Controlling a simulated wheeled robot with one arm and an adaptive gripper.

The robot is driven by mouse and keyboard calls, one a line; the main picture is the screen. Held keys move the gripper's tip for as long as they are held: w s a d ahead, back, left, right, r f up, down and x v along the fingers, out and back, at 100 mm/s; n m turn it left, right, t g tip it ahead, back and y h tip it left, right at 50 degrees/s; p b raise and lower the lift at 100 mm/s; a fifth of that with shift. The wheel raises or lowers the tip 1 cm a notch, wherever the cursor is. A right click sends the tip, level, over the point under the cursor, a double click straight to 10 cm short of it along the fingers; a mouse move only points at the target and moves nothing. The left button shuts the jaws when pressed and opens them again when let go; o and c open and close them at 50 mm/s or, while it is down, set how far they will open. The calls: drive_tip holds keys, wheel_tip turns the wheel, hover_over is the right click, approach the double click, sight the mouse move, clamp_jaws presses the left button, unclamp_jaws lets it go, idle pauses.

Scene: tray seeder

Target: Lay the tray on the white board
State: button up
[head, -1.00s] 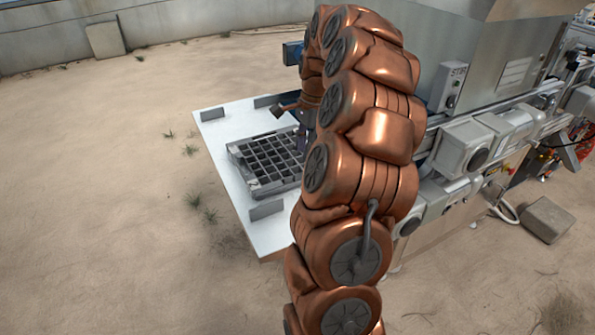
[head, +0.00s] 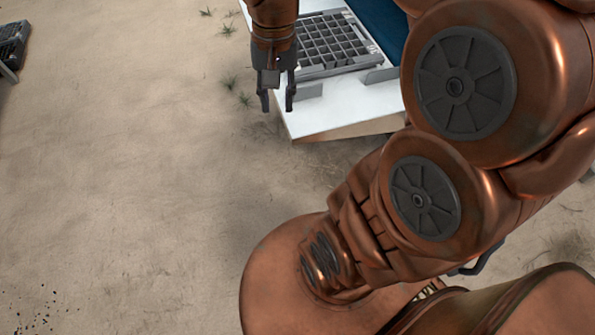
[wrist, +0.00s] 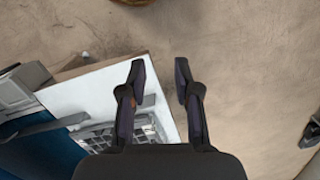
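The grey seedling tray (head: 331,44), with a grid of square cells, lies flat on the white board (head: 303,122) in the head view. The tray (wrist: 103,134) shows partly behind my gripper in the wrist view, on the white board (wrist: 98,87). My gripper (head: 276,106) hangs at the left front edge of the board, pointing down, its fingers apart and nothing between them. In the wrist view my gripper (wrist: 160,75) is also open and empty, with sand and the board's edge below it. The tray's far part is hidden by my arm.
Small grey guide plates (head: 381,75) stand on the board near the tray. A blue surface (head: 377,29) lies beside the tray. Another dark tray (head: 11,43) sits at the far left on a support. Open sand lies between.

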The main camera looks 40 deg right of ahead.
drive_tip(key=s+a+f+n, duration=0.2)
drive_tip(key=s+n, duration=0.1)
drive_tip(key=s, duration=0.3)
drive_tip(key=s+a+f+n+h, duration=0.1)
drive_tip(key=s+a+f+n, duration=0.1)
drive_tip(key=s, duration=0.5)
drive_tip(key=shift+s+a+n+g, duration=0.3)
drive_tip(key=shift+a+n+g, duration=0.1)
drive_tip(key=shift+a+n, duration=0.45)
drive_tip(key=shift+d, duration=0.1)
